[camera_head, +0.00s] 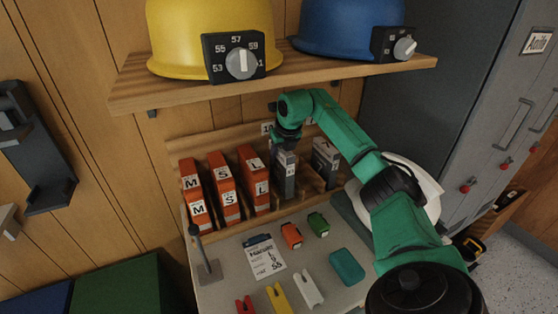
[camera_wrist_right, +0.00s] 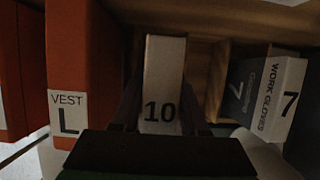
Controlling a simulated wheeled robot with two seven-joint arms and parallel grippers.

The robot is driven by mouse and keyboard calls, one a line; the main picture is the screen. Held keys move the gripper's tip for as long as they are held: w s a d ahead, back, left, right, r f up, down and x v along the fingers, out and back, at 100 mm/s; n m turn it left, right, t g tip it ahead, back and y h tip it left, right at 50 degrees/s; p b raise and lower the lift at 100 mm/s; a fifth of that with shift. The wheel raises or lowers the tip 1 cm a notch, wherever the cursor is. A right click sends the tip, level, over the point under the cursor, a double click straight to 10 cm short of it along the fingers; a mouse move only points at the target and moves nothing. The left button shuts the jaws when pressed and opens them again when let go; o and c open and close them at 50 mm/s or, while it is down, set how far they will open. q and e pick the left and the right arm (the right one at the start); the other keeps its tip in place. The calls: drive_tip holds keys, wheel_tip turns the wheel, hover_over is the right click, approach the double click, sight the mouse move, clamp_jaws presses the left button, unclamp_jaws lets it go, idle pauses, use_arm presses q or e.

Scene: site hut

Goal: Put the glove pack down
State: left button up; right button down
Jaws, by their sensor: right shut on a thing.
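My right gripper (camera_head: 287,138) reaches over the work top from the right and is shut on a grey glove pack (camera_head: 285,178). In the right wrist view the held glove pack (camera_wrist_right: 163,85) is pale and marked 10, upright between the two dark fingers. It is at the wooden rack (camera_head: 208,141), between the orange vest pack L (camera_head: 256,182) and another glove pack (camera_head: 325,165). That other pack (camera_wrist_right: 287,92) reads "work gloves 7" in the wrist view. I cannot tell whether the held pack's base touches the rack. My left gripper is not in view.
Orange vest packs M (camera_head: 194,190) and S (camera_head: 224,187) stand left in the rack. A shelf (camera_head: 300,75) with yellow (camera_head: 195,30) and blue helmets (camera_head: 340,25) hangs above. A printed card (camera_head: 264,258), small coloured items and a stand (camera_head: 208,270) occupy the work top in front.

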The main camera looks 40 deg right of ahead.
sight(283, 153)
wheel_tip(283, 153, down, 3)
drive_tip(key=shift+f+p, duration=0.1)
drive_tip(key=shift+p, duration=1)
drive_tip(key=shift+w+d+f, duration=0.1)
drive_tip(key=shift+w+f, duration=0.05)
drive_tip(key=shift+f, duration=0.25)
drive_tip(key=shift+c, duration=2.2)
unclamp_jaws()
drive_tip(key=b+v, duration=0.2)
drive_tip(key=v, duration=0.5)
drive_tip(key=shift+b, duration=0.35)
drive_tip(key=shift+r, duration=0.3)
